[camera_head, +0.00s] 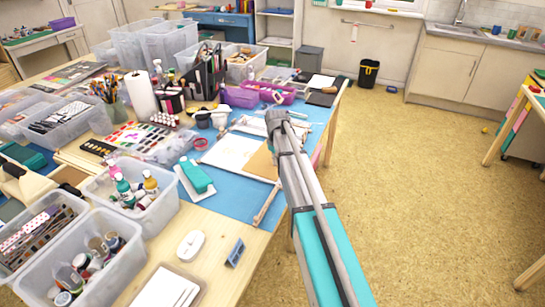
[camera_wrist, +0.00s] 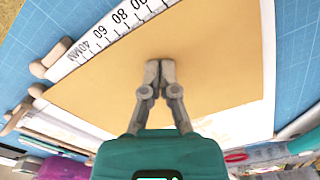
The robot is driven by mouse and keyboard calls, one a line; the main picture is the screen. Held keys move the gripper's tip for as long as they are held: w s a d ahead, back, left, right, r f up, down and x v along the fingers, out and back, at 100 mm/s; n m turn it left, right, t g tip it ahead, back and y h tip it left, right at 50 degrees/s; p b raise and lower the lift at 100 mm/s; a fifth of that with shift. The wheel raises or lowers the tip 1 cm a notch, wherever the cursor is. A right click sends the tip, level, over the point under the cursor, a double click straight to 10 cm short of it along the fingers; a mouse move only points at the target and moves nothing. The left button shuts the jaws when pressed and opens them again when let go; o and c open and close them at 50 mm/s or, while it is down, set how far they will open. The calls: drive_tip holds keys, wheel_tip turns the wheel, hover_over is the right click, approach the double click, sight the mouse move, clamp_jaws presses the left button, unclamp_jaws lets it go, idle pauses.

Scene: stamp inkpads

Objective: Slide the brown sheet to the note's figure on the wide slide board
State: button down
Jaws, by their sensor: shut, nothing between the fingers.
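The brown sheet (camera_wrist: 215,60) fills the middle of the wrist view, lying flat on the white slide board (camera_wrist: 245,122). A printed scale (camera_wrist: 100,33) with 40MM, 60, 80 and 100 runs along the sheet's upper-left edge. My gripper (camera_wrist: 160,66) is shut and empty, its fingertips over the sheet; I cannot tell if they touch it. In the head view the brown sheet (camera_head: 261,163) lies at the right part of the white board (camera_head: 228,154), partly hidden by my arm. A small blue card (camera_head: 235,253) stands near the table front; its writing is unreadable, so I cannot tell if it is the note.
The board lies on a blue mat (camera_head: 235,200). A teal stamp-like object (camera_head: 196,177) is left of it, near a red tape ring (camera_head: 200,144). Clear bins (camera_head: 130,188) crowd the left. Wooden rods (camera_head: 268,203) lie near the board. The floor at right is open.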

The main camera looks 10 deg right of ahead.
drive_tip(key=shift+s+d, duration=0.15)
drive_tip(key=shift+d, duration=0.55)
drive_tip(key=shift+s+d, duration=0.1)
drive_tip(key=shift+d, duration=0.55)
idle(1.1)
drive_tip(key=shift+d, duration=0.55)
idle(0.4)
drive_tip(key=shift+d+r, duration=0.1)
drive_tip(key=shift+r, duration=0.05)
drive_tip(key=shift+d, duration=0.1)
drive_tip(key=shift+w+d, duration=0.15)
drive_tip(key=shift+d, duration=0.8)
drive_tip(key=shift+w+d, duration=0.15)
drive_tip(key=shift+d, duration=0.75)
idle(2.5)
